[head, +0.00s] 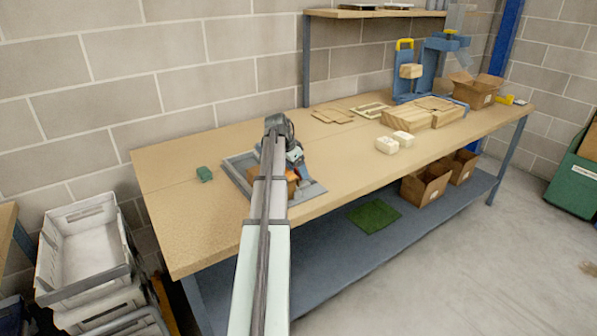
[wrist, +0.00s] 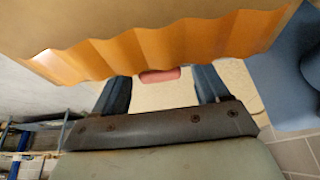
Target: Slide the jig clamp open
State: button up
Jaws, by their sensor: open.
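The jig is a grey-blue flat plate (head: 236,174) on the near left part of the workbench. An orange block (head: 291,181) shows on it, partly behind my arm. In the wrist view an orange piece with a wavy edge (wrist: 170,48) fills the top. A small reddish piece (wrist: 160,76) shows just under that edge, between my fingers as seen; it may be part of the clamp, but I cannot tell. My gripper (wrist: 163,84) is open, with two blue fingers spread apart. I cannot tell whether they touch anything. In the head view my arm hides the fingers and much of the jig.
Two pale blocks (head: 395,143), wooden boards (head: 425,117), a blue press (head: 425,70) and a cardboard box (head: 476,90) stand farther right. The bench top (head: 190,225) is clear at front left.

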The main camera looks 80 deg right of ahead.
jog(key=shift+s+d+f, duration=0.2)
jog(key=shift+f, duration=0.45)
grip_shut()
jog(key=shift+s+d, duration=1.2)
jog(key=shift+s, duration=0.05)
grip_release()
jog(key=v, duration=1.4)
